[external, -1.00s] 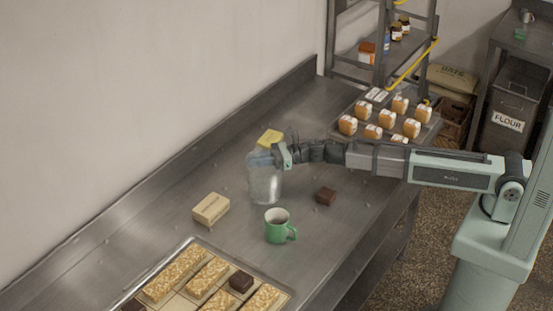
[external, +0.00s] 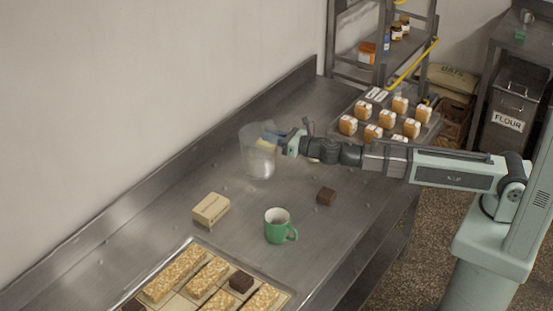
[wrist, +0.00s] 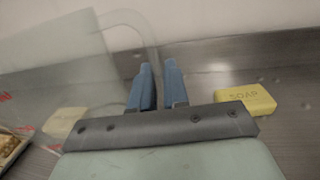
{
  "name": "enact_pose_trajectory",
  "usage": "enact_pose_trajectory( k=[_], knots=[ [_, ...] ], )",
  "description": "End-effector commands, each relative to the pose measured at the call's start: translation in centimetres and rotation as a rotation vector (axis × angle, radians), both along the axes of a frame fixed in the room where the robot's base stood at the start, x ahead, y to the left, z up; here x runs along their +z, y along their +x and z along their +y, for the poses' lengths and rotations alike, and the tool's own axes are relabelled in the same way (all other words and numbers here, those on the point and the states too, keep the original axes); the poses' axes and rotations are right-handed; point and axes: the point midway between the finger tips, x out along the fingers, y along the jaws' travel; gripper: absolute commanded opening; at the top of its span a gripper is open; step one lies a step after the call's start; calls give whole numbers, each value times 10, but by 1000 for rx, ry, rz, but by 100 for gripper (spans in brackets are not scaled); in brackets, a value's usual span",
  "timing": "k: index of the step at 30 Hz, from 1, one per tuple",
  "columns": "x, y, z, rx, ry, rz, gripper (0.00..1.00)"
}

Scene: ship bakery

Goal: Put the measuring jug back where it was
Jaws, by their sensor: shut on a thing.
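The measuring jug (external: 257,160) is clear and see-through, above the middle of the steel counter in the external view. My gripper (external: 277,137) is at its right side, with blue fingers shut on its handle. In the wrist view the jug (wrist: 70,75) fills the left side, and its handle (wrist: 152,38) runs down to the fingers (wrist: 158,85). It looks slightly tilted. I cannot tell for certain how far its base is from the counter.
Yellow soap (wrist: 245,100) lies on the counter beyond the gripper.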

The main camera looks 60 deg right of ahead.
Motion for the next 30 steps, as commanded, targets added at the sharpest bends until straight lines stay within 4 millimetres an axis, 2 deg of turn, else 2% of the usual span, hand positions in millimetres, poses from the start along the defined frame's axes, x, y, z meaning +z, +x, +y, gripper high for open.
enact_pose_trajectory(
  k=[6,12,24,30],
  knots=[
    [14,-16,-19,-139,9,-3,0],
    [16,-22,-26,-193,12,-3,0],
    [-29,-22,-27,-199,11,-2,0],
    [-40,-22,-27,-199,13,-3,0]
  ],
)
